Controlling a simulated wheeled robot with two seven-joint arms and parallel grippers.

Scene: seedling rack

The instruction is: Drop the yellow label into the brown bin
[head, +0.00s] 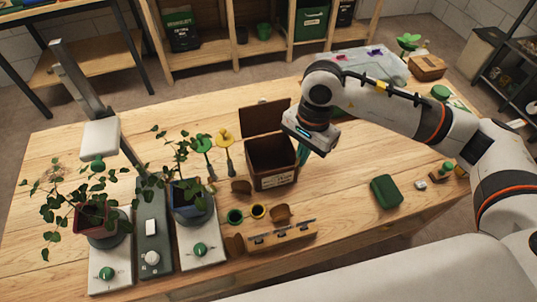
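The brown bin (270,178) stands open near the middle of the table, its lid (264,117) raised at the back and a pale tag on its front. A yellow flower-shaped piece on a dark stem (223,134) stands left of the bin, beside a similar green one; it may be the yellow label, but I cannot tell for sure. My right gripper (303,156) points down at the bin's right edge, with teal fingers partly hidden behind its wrist. Whether it holds anything does not show. My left gripper is not in view.
Two potted plants (188,196) on grey-white scales stand at the left. A wooden holder (283,237) and small brown pots lie in front of the bin. A dark green block (385,192) lies to the right. A clear tray (370,64) is at the back.

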